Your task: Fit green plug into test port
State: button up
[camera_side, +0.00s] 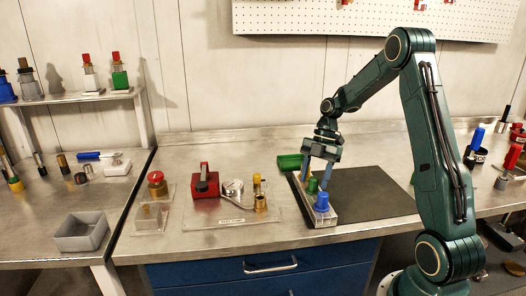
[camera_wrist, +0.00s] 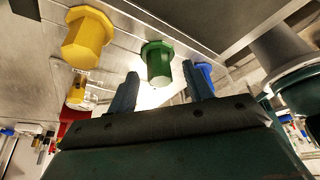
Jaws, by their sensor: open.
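The green plug (camera_side: 312,186) stands in a pale rack (camera_side: 325,219) on the dark mat. In the wrist view the green plug (camera_wrist: 158,62) shows between and beyond my two fingertips. My gripper (camera_side: 317,178) is open and points down around the green plug's place; I cannot tell whether a finger touches it. A blue plug (camera_side: 322,202) is in front of it in the rack. A yellow plug (camera_wrist: 85,38) is on the other side in the wrist view. A brass fitting (camera_side: 260,204), perhaps the test port, stands on a clear plate left of the rack; its label is too small to read.
The plate also carries a red block (camera_side: 205,184) and a yellow-topped part (camera_side: 257,183). A green tray (camera_side: 290,162) lies behind the rack. A red-capped part (camera_side: 156,184) is farther left. The dark mat (camera_side: 375,195) right of the rack is clear.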

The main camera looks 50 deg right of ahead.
aim_at(314, 178)
jog(key=shift+x, duration=0.8)
jog(key=c, duration=1.1)
jog(key=shift+r, duration=5.05)
